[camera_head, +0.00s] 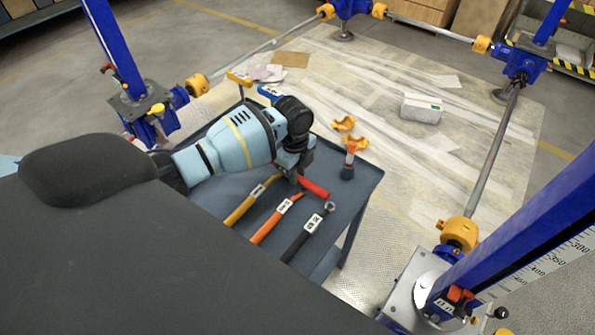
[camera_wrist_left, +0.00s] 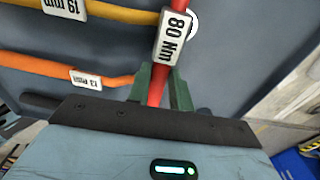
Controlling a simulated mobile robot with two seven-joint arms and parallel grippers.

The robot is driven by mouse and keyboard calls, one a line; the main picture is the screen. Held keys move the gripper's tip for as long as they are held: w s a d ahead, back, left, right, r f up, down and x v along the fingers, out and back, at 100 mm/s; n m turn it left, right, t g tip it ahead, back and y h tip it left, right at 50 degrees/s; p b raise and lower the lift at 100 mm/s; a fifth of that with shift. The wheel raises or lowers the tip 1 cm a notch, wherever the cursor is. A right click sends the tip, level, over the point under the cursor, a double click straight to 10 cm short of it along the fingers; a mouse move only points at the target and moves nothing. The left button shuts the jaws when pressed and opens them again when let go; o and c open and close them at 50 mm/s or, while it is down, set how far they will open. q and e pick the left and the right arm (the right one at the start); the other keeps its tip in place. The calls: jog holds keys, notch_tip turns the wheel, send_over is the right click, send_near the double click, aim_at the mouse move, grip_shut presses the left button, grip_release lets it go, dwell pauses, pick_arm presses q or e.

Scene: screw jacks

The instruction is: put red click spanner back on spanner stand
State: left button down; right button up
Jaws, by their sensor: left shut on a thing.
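The red click spanner (camera_head: 313,188) shows as a red handle beside my left gripper (camera_head: 293,174) over the grey-blue trolley top (camera_head: 345,205). In the left wrist view, my left gripper (camera_wrist_left: 160,88) has its green fingers shut on the red spanner (camera_wrist_left: 156,92), with its "80 Nm" label (camera_wrist_left: 173,38) beyond the fingertips. The wrist and gripper hide part of the spanner in the head view. I cannot pick out a spanner stand for certain. My right gripper is not in view.
Yellow (camera_head: 250,202), orange (camera_head: 276,220) and black (camera_head: 308,232) spanners lie on the trolley top. Blue jack columns (camera_head: 118,50) stand around; the floor beyond is mostly open.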

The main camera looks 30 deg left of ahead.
pick_arm(q)
jog(key=shift+r, duration=0.15)
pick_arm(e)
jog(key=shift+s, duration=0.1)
pick_arm(q)
jog(key=shift+f, duration=0.2)
jog(key=c, duration=1.3)
grip_release()
jog(key=shift+o, duration=0.2)
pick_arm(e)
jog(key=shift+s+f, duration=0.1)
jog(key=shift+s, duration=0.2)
pick_arm(q)
jog(key=shift+r, duration=0.45)
notch_tip(320, 180, up, 11)
jog(key=p, duration=0.1)
jog(key=shift+a+r, duration=0.2)
jog(key=shift+a, duration=0.1)
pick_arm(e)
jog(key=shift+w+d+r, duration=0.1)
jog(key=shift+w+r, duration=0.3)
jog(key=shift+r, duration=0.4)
